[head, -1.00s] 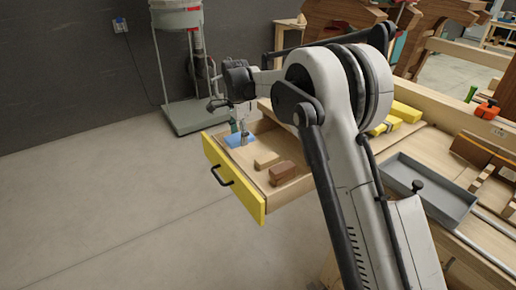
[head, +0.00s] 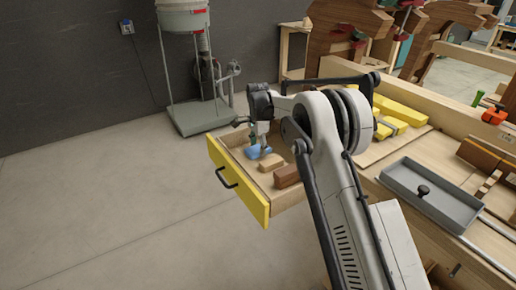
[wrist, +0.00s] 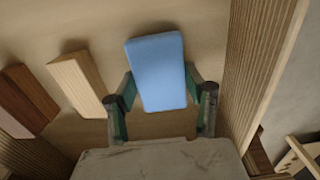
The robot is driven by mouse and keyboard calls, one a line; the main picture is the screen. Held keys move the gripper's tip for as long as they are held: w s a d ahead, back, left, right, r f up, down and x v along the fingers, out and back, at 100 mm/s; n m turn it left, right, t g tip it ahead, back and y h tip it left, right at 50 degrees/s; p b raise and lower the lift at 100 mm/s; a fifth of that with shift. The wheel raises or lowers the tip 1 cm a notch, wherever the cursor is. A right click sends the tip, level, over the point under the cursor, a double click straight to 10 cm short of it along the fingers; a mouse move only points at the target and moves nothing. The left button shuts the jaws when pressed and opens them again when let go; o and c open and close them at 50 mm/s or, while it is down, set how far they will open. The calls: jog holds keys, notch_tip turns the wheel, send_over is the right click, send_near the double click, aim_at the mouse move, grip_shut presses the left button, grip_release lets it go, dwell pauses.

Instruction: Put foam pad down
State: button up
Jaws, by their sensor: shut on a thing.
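The blue foam pad (wrist: 158,72) is between the two fingers of my gripper (wrist: 160,95) in the wrist view. My gripper is shut on it, one finger at each side. In the head view the pad (head: 253,152) shows below my gripper (head: 259,144), inside the open drawer (head: 236,183) with the yellow front. The drawer floor (wrist: 205,25) lies behind the pad in the wrist view. I cannot tell whether the pad touches the floor.
In the drawer, a light wood block (wrist: 78,82) and a dark wood block (wrist: 30,98) lie left of the pad in the wrist view. A drawer wall (wrist: 255,70) stands close on the right. A grey tray (head: 430,195) sits on the bench.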

aim_at(258, 148)
jog(key=shift+f, duration=0.2)
jog(key=o, duration=0.8)
jog(key=shift+r, duration=0.1)
notch_tip(258, 148, up, 12)
jog(key=s+d+r+n+t, duration=0.2)
jog(key=s+d+r+n, duration=0.1)
jog(key=s+d+r, duration=0.6)
jog(key=s+d+r+n+t, duration=0.1)
jog(key=s+d+r+n, duration=0.1)
jog(key=s+d+r, duration=0.65)
jog(key=s+d+n+t, duration=0.2)
jog(key=s+d+n, duration=0.15)
jog(key=s, duration=1.45)
jog(key=s+d+f, duration=0.1)
jog(key=s+f, duration=0.1)
jog(key=s, duration=0.2)
jog(key=s+d+f+n+t, duration=0.1)
jog(key=s+f, duration=0.2)
jog(key=s, duration=0.2)
jog(key=s+d+f+n+t, duration=0.1)
jog(key=s+d+f, duration=0.1)
jog(key=s, duration=0.3)
jog(key=shift+s+f+n, duration=0.25)
jog(key=shift+f, duration=0.3)
